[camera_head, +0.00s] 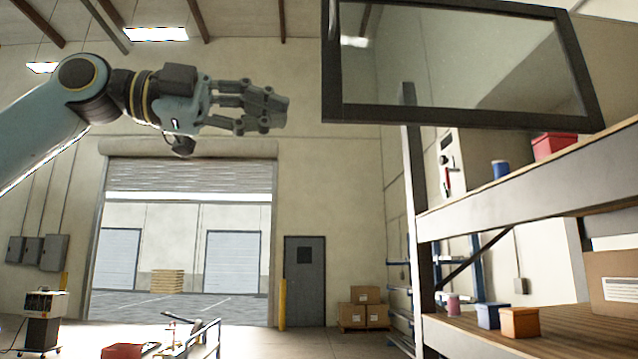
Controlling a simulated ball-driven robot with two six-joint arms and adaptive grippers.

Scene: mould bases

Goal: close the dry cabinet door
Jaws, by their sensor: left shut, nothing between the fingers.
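The dry cabinet door (460,114) is a glass pane in a dark frame at the upper right. It hangs above the shelf level, its top partly cut off by the picture's edge. I cannot clearly make out the cabinet body or the hinge. My left gripper (272,110) comes in from the left with its fingers pointing right and closed together, holding nothing. Its fingertips are just left of the door's left frame edge in the picture, with a visible gap between them. My right gripper is not in view.
A shelf rack (520,196) stands at the right below the door. It holds a red bin (553,145), a blue spool (500,170), small boxes (519,322) and a carton (612,285). A roller doorway (185,240) and stacked cartons (364,308) are farther back. Space below my left gripper looks clear.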

